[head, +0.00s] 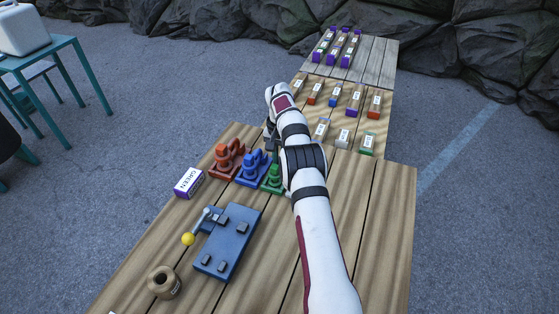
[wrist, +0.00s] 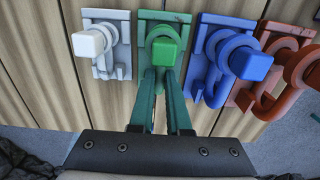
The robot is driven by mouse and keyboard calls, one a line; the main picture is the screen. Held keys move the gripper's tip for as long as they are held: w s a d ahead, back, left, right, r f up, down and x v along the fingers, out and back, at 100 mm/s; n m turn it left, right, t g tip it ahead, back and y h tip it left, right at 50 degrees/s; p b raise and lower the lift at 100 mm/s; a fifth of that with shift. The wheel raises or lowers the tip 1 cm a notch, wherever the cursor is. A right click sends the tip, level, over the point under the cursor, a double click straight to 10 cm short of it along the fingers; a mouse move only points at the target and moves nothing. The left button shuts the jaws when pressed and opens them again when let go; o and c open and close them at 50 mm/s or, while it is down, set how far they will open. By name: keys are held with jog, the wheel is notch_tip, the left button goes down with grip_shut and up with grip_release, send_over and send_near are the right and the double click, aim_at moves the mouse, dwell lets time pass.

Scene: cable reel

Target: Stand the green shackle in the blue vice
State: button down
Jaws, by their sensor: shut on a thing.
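The green shackle (wrist: 159,34) hangs on a square-headed peg of its green stand in the wrist view. My gripper (wrist: 162,74) reaches in from below, its two teal fingers closed on the shackle's lower part, which they mostly hide. In the head view the green stand (head: 273,180) shows beside my arm, while the fingers and most of the shackle are hidden. The blue vice (head: 226,246) lies on the near table, with raised grey-blue blocks on its plate and a yellow-knobbed lever (head: 188,239) at its left. No shackle shows in it.
Blue (wrist: 215,60) and red (wrist: 270,75) shackles stand right of the green one in the wrist view, a white one (wrist: 98,35) left. A box labelled GREEN (head: 189,182) and a brown ring-shaped piece (head: 164,282) are near the vice. Labelled blocks (head: 333,95) fill the farther table.

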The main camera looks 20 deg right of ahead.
dwell(0.3)
jog(key=shift+r, duration=2.55)
jog(key=s+a+r, duration=0.2)
jog(key=s+a, duration=0.5)
jog(key=a, duration=0.3)
jog(key=s+a+r, duration=0.2)
jog(key=s+a, duration=0.5)
jog(key=a, duration=0.3)
jog(key=shift+w+d+f, duration=0.1)
jog(key=shift+f, duration=1.45)
jog(key=shift+w+d+f, duration=0.1)
jog(key=shift+f, duration=1.45)
jog(key=shift+f, duration=0.35)
